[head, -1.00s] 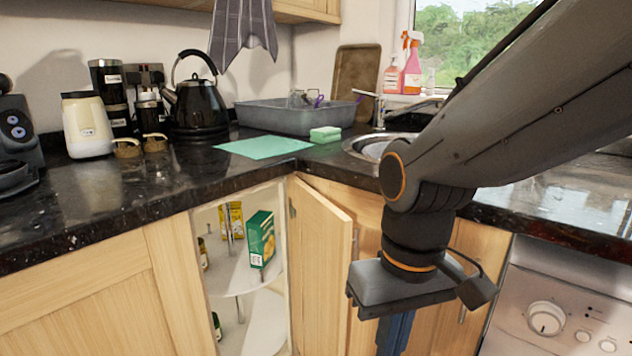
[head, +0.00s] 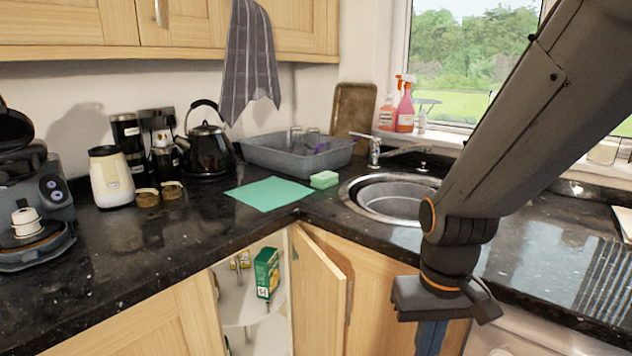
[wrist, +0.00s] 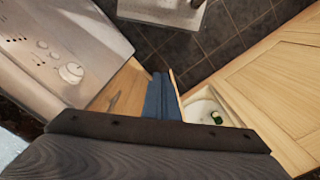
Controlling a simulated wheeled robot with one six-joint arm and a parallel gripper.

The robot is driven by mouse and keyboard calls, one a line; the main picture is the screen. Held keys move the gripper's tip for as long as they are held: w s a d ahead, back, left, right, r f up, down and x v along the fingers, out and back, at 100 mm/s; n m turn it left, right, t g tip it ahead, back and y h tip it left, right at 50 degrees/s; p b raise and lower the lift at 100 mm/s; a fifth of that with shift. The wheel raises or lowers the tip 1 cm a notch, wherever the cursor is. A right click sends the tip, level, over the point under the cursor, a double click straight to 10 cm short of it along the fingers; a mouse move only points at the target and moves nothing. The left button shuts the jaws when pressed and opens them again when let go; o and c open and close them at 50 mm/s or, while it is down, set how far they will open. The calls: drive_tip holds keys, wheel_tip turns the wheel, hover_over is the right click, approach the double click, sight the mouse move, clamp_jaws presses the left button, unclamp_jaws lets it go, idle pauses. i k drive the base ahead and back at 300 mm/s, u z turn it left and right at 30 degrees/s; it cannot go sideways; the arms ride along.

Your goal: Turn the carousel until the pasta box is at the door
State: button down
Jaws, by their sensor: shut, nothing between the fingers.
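The carousel (head: 238,314) is a set of white round shelves inside the open corner cupboard, partly hidden by the counter and door. A green box (head: 267,272) stands upright on its upper shelf near the opening. A yellow box (head: 241,259) stands behind it to the left, mostly hidden. I cannot read which is the pasta box. The open wooden door (head: 318,294) is right of the opening. My gripper (head: 430,340), with blue fingers, is shut and empty, right of the door. In the wrist view its fingers (wrist: 160,90) are left of a white shelf (wrist: 205,108) holding a small green item.
The dark granite counter (head: 120,250) overhangs the cupboard. A sink (head: 388,197), grey basin (head: 285,155), kettle (head: 207,150) and green mat (head: 268,193) are on it. A white appliance with a knob (wrist: 72,72) is beside my gripper.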

sight(253, 325)
drive_tip(key=z, duration=2.15)
drive_tip(key=k, duration=1.25)
drive_tip(key=u, duration=2)
drive_tip(key=i, duration=0.5)
drive_tip(key=u, duration=0.1)
